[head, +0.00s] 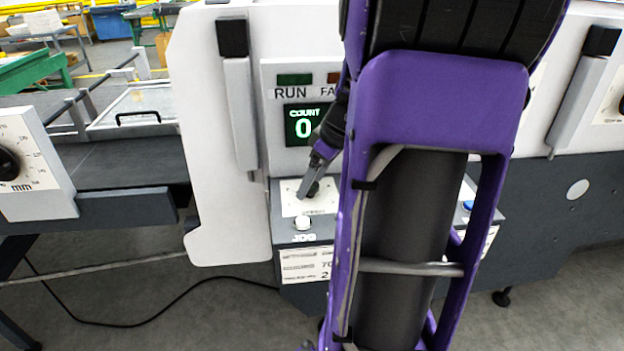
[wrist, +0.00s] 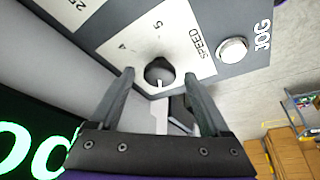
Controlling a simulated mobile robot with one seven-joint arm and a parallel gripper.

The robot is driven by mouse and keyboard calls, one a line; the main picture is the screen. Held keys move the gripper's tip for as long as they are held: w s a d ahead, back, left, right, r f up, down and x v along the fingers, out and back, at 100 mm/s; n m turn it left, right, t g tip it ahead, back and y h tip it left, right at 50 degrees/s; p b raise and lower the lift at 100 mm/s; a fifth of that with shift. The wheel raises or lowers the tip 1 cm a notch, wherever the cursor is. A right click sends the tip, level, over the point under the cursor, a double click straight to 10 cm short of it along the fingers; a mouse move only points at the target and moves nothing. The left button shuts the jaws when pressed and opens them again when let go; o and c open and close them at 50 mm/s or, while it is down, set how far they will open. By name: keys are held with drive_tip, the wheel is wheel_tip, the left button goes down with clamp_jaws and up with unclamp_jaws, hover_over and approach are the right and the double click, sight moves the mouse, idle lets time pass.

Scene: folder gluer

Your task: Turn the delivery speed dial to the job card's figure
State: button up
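The speed dial (wrist: 159,71) is a black knob on a white plate marked SPEED, with the numerals 4 and 5 visible. A pale mark shows on its lower side in the wrist view; the figure it points to cannot be read. My gripper (wrist: 158,77) is open, with one finger on each side of the dial. Gaps show beside the knob, and contact cannot be confirmed. In the head view my gripper (head: 308,187) reaches down to the dial plate (head: 291,205) and partly covers the knob. The card (head: 305,265) below the panel is partly hidden by my arm; its figures are only partly visible.
A white JOG button (wrist: 232,50) sits beside the dial plate and also shows in the head view (head: 303,222). A display (head: 303,125) reads COUNT 0 above the panel. Another dial (head: 7,163) marked mm is at far left. My arm hides the panel's middle.

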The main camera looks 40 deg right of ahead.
clamp_jaws()
